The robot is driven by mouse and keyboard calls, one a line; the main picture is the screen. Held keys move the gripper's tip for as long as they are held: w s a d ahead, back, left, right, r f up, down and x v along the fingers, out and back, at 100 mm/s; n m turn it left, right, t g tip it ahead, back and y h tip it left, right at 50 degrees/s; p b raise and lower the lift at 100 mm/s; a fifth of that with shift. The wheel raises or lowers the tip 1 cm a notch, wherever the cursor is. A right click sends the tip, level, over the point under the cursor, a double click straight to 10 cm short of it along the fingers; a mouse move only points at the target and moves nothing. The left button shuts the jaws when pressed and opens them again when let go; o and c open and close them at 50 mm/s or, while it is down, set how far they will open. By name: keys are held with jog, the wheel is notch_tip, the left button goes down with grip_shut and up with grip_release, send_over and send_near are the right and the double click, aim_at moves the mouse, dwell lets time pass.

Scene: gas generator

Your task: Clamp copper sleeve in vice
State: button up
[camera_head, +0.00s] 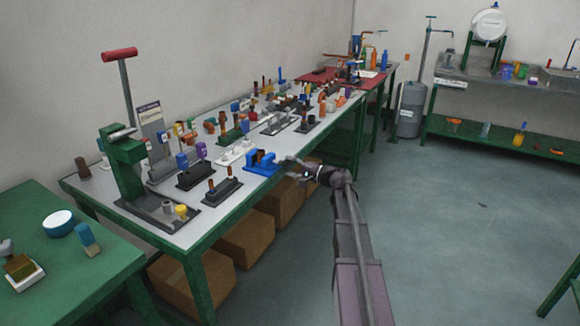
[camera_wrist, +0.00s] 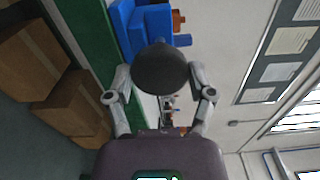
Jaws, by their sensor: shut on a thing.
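The blue vice (camera_head: 265,166) stands at the front edge of the long grey-topped table. A copper-brown piece, which looks like the copper sleeve (camera_head: 260,155), shows upright at the vice's jaws. My gripper (camera_head: 284,164) is at the vice's right side. In the wrist view the vice (camera_wrist: 145,25) is straight ahead, and the copper-brown piece (camera_wrist: 178,20) shows beside its blue body. My gripper (camera_wrist: 160,78) is shut on a dark round knob (camera_wrist: 160,68) in front of the vice. The knob hides part of the vice, and I cannot tell how tightly the jaws close on the sleeve.
A green press with a red handle (camera_head: 120,54) stands at the table's near end. Black and white stands with small parts crowd the tabletop (camera_head: 215,207). Cardboard boxes (camera_head: 245,240) sit under the table.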

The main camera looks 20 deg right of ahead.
jog(key=shift+m, duration=1.1)
jog(key=shift+m, duration=1.4)
jog(key=o, duration=1.1)
jog(key=shift+w+a, duration=0.1)
jog(key=v, duration=0.7)
